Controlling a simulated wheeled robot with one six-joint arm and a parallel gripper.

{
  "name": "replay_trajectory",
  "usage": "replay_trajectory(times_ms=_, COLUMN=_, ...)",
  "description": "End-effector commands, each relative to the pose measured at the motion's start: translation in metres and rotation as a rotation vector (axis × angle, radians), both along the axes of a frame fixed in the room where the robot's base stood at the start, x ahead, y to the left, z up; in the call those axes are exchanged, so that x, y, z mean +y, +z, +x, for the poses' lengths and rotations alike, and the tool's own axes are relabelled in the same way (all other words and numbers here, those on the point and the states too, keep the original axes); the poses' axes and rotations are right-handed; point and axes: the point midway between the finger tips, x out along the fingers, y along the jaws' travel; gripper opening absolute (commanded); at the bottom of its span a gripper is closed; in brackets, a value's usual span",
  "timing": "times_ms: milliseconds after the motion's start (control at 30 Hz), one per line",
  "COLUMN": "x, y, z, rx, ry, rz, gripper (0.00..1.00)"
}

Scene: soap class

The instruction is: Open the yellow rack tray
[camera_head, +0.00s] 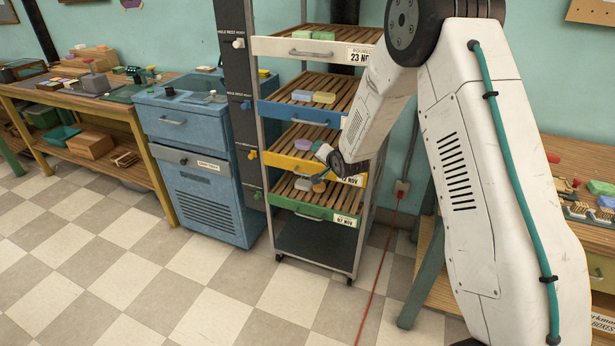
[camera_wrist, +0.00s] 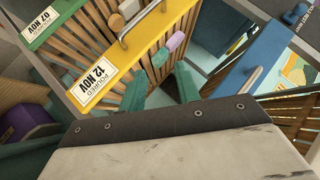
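The yellow rack tray (camera_head: 272,158) sits in the tall rack, between the blue tray above and the green tray below, its front roughly in line with theirs. In the wrist view its yellow front (camera_wrist: 117,62) carries a "12 NOV" label (camera_wrist: 95,87) and a metal bar handle (camera_wrist: 136,24). My gripper (camera_head: 320,178) is in front of the right part of the yellow tray. In the wrist view its teal fingers (camera_wrist: 161,86) stand apart with nothing seen between them, close to the tray front and off to the side of the handle. Contact cannot be told.
The blue tray (camera_head: 290,112) and the green tray (camera_head: 298,206) are close above and below. Soaps lie on the slats. A blue cabinet (camera_head: 205,165) stands left of the rack.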

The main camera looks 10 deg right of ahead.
Motion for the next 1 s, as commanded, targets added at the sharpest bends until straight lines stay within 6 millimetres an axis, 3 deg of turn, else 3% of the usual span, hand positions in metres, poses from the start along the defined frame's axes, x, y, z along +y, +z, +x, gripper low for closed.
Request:
replay_trajectory(times_ms=33, x=0.001, y=-0.031, z=0.008, rx=-0.024, ry=-0.011, rz=0.038, gripper=0.33)
replay_trajectory(times_ms=100, x=0.004, y=-0.064, z=0.017, rx=-0.078, ry=-0.026, rz=0.099, gripper=0.33)
replay_trajectory(times_ms=200, x=0.008, y=-0.104, z=0.024, rx=-0.159, ry=-0.042, rz=0.19, gripper=0.33)
replay_trajectory(times_ms=300, x=0.012, y=-0.125, z=0.03, rx=-0.269, ry=-0.057, rz=0.308, gripper=0.33)
replay_trajectory(times_ms=500, x=0.018, y=-0.136, z=0.029, rx=-0.49, ry=-0.05, rz=0.559, gripper=0.33)
replay_trajectory(times_ms=700, x=0.021, y=-0.136, z=0.026, rx=-0.586, ry=-0.031, rz=0.677, gripper=0.33)
replay_trajectory(times_ms=1000, x=0.028, y=-0.13, z=0.067, rx=-0.593, ry=-0.029, rz=0.684, gripper=0.33)
